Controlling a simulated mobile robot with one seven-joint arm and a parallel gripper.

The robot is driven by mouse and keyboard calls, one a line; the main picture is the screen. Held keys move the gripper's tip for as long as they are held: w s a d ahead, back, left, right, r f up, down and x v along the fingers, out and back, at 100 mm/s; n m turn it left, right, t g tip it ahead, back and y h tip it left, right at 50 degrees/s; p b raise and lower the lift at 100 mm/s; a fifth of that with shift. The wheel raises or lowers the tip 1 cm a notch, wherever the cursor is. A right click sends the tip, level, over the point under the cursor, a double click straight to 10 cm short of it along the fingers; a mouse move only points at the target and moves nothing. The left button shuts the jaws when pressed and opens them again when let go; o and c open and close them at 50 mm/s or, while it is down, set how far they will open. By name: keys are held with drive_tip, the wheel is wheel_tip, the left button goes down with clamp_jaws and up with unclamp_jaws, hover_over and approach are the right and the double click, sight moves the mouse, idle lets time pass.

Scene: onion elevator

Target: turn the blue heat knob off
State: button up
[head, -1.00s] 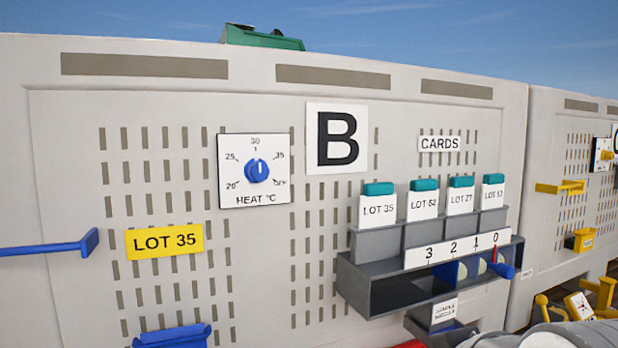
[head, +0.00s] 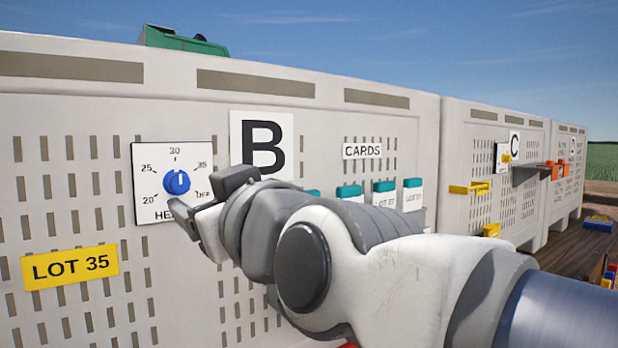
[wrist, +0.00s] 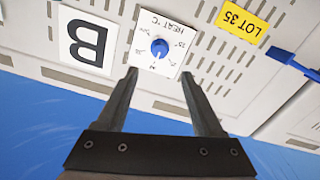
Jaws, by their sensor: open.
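The blue heat knob (head: 177,182) sits in the middle of a white square dial plate (head: 150,158) on the pale panel. The plate is marked 20, 25, 30, 35 and OFF. The knob's white mark appears to point up, near 30. My gripper (head: 208,196) is open and empty, just right of and below the knob, covering part of the plate's lower right. In the wrist view, which is turned over, the knob (wrist: 159,47) lies just beyond and between the two fingertips (wrist: 160,73). The fingers look apart from it.
A yellow LOT 35 sign (head: 70,267) is below left of the dial. A B sign (head: 262,142) is to its right. Card holders with teal-topped cards (head: 384,190) are partly hidden behind my arm. A blue handle (wrist: 292,65) sticks out near the sign.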

sight(181, 185)
drive_tip(key=p+x, duration=0.2)
drive_tip(key=x, duration=1)
drive_tip(key=shift+w+a+p, duration=0.2)
drive_tip(key=shift+w+p, duration=0.1)
drive_tip(key=shift+p, duration=0.05)
clamp_jaws()
